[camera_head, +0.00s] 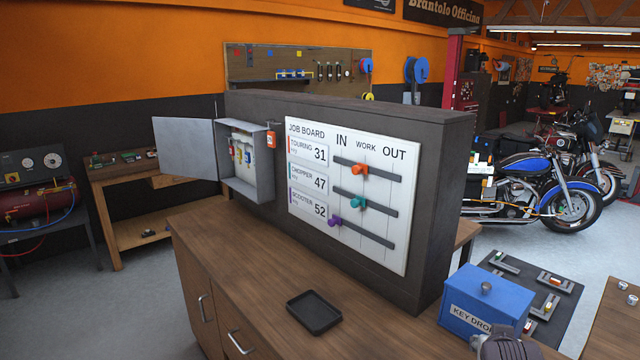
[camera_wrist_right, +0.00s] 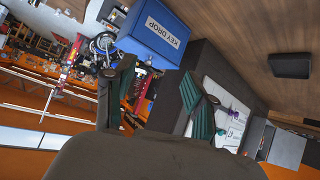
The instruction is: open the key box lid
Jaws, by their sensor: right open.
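The blue box labelled KEY DROP (camera_head: 487,298) stands on the right end of the wooden counter. Its lid (camera_head: 500,283) looks shut, with a round grey knob (camera_head: 486,287) on top. The box also shows in the right wrist view (camera_wrist_right: 155,32), tilted in the picture, with its label facing the camera. My right gripper (camera_head: 505,346) is at the bottom edge of the head view, in front of the box's lower right corner. In the right wrist view its two fingers (camera_wrist_right: 160,95) are spread with nothing between them, apart from the box. My left gripper is out of view.
A black tray (camera_head: 314,312) lies on the counter. The job board (camera_head: 345,195) with coloured sliders is mounted on a dark upright panel behind. A grey wall cabinet (camera_head: 262,180) hangs left with its door open. A dark mat (camera_head: 550,300) with several small items lies beyond the box.

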